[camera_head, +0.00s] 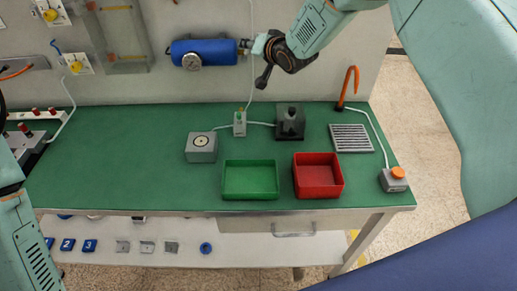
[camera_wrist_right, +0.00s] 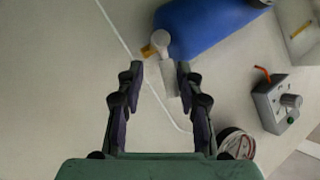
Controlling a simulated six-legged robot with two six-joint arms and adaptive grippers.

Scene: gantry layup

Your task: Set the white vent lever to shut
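The white vent lever (camera_wrist_right: 170,79) shows in the right wrist view as a short pale bar with a round white hub (camera_wrist_right: 160,38), by the end of the blue cylinder (camera_wrist_right: 205,24). My right gripper (camera_wrist_right: 158,72) is open, with one dark finger on each side of the lever. The lever appears nearer the right-hand finger; I cannot tell whether they touch. In the head view the blue cylinder (camera_head: 212,51) is on the back wall, and my right gripper (camera_head: 264,62) is at its right end, partly covering the lever. My left gripper is not in view; only my left arm shows.
A gauge (camera_head: 192,62) sits on the cylinder's front. Below, the green bench (camera_head: 110,180) carries a green tray (camera_head: 250,164), a red tray (camera_head: 336,160), a grey vent grille (camera_head: 350,138) and an orange-button box (camera_head: 394,179). An orange hooked handle (camera_head: 347,84) stands at the bench's back right.

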